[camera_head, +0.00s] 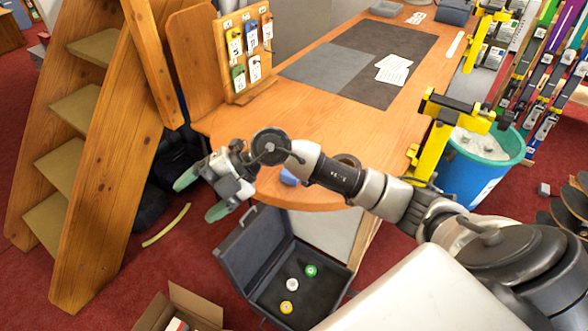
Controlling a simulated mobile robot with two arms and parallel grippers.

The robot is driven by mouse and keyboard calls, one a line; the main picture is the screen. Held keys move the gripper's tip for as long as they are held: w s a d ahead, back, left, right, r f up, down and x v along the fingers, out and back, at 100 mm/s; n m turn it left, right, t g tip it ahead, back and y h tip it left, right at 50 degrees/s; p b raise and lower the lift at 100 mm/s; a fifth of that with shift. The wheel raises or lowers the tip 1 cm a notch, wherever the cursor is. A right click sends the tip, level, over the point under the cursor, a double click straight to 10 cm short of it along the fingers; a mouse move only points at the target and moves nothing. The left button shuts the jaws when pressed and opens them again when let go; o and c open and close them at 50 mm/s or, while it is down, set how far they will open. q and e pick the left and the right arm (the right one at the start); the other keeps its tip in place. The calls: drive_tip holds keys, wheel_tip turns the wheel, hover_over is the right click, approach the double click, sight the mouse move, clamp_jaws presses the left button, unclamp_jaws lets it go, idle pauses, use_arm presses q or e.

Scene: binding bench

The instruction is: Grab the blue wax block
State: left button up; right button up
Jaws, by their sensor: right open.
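A small blue block (288,179), which looks like the blue wax block, lies on the wooden bench top (300,110) near its rounded front edge. My right arm crosses in front of it and hides part of it. My right gripper (202,195) is open and empty, with its greenish fingertips apart. In the picture it is to the left of the blue block, past the bench's left edge and pointing away from the block. My left gripper is out of view.
An open dark case (238,249) with small round items sits below the bench front. A wooden ladder (100,165) stands at left, beside a board with hanging tags (228,60). Yellow clamps (435,140) and a blue bin (470,175) are at right. The bench middle is mostly clear.

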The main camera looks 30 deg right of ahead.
drive_tip(key=w+d+m+g+h, duration=0.1)
drive_tip(key=w+d+m+h, duration=0.15)
drive_tip(key=d+h, duration=0.65)
drive_tip(key=w+d+m+h, duration=0.1)
drive_tip(key=d+m+h, duration=0.3)
drive_tip(key=d, duration=0.9)
drive_tip(key=f, duration=0.1)
drive_tip(key=f+n+p, duration=0.1)
drive_tip(key=d+f+h, duration=0.1)
drive_tip(key=shift+w+f, duration=0.3)
drive_tip(key=shift+w, duration=0.05)
drive_tip(key=f+p, duration=0.2)
drive_tip(key=f, duration=0.3)
drive_tip(key=shift+d+f+p, duration=0.25)
drive_tip(key=shift+d+p, duration=0.15)
drive_tip(key=shift+w+f, duration=0.1)
drive_tip(key=shift+f, duration=0.1)
drive_tip(key=c, duration=1)
drive_tip(key=shift+r, duration=0.1)
